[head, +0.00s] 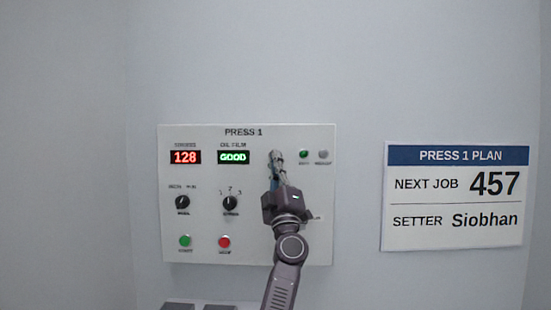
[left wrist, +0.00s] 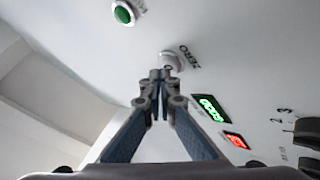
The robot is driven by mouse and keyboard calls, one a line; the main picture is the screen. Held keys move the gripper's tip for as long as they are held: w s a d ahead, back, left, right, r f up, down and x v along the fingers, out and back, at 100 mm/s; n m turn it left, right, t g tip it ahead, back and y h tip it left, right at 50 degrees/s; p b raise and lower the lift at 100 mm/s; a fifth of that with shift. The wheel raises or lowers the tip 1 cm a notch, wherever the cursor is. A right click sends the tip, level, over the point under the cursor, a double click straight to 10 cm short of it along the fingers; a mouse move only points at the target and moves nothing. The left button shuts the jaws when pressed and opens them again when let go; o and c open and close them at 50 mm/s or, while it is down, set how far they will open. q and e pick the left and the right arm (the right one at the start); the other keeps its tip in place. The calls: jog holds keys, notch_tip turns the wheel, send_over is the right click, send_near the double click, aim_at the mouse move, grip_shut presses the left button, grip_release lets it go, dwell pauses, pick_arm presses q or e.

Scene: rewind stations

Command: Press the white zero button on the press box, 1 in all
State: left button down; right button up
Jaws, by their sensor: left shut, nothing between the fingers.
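The press box (head: 245,222) is a pale panel on the wall, labelled PRESS 1. In the head view the gripper hides the button. My right gripper is not in view.
Two dark knobs (head: 230,202), a green button (head: 185,241) and a red button (head: 224,242) are on the panel. A green lamp (head: 303,154) and a grey one (head: 323,154) are close right of the gripper. A plan sign (head: 455,197) hangs on the right.

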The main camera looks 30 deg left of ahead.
pick_arm(q)
jog(key=shift+w+a, duration=0.2)
jog(key=shift+w, duration=0.1)
dwell(0.4)
jog(key=shift+s+d+p, duration=0.45)
jog(key=shift+s+p, duration=0.2)
jog(key=s+p, duration=0.1)
jog(key=s+d+p, duration=0.1)
jog(key=p, duration=0.1)
jog(key=s+d+p, duration=0.1)
jog(key=s, duration=0.1)
jog(key=shift+s+d+f, duration=0.1)
jog(key=shift+d, duration=0.15)
dwell(0.3)
dwell(0.6)
